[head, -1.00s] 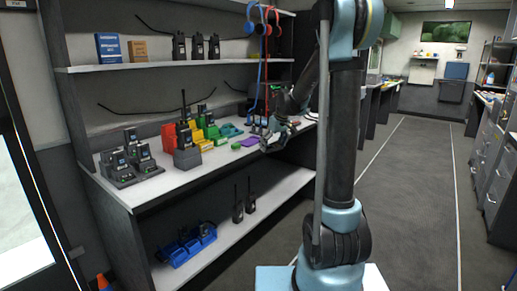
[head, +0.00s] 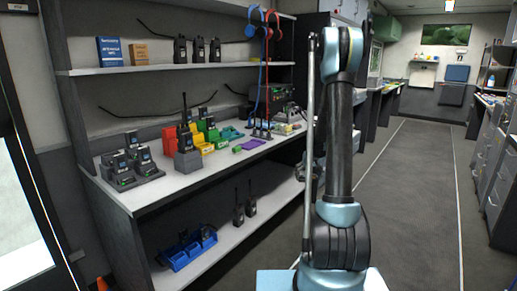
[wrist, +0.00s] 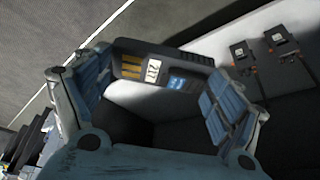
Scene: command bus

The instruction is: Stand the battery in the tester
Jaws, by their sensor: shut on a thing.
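The battery (wrist: 150,70), a dark block with gold contacts, a white label reading 217 and a blue patch, shows in the wrist view. It lies between the blue-padded fingers of my gripper (wrist: 155,90), which is shut on it. In the head view the gripper and battery are mostly hidden behind my arm, right of the workbench (head: 205,174). I cannot surely tell which thing is the tester; a small dark device with upright posts (head: 262,130) stands toward the bench's far end.
A charger with several radios (head: 130,165) stands at the bench's near left. Two radios (head: 245,207) and a blue tray (head: 188,249) are on the lower shelf. The aisle floor (head: 410,200) is clear.

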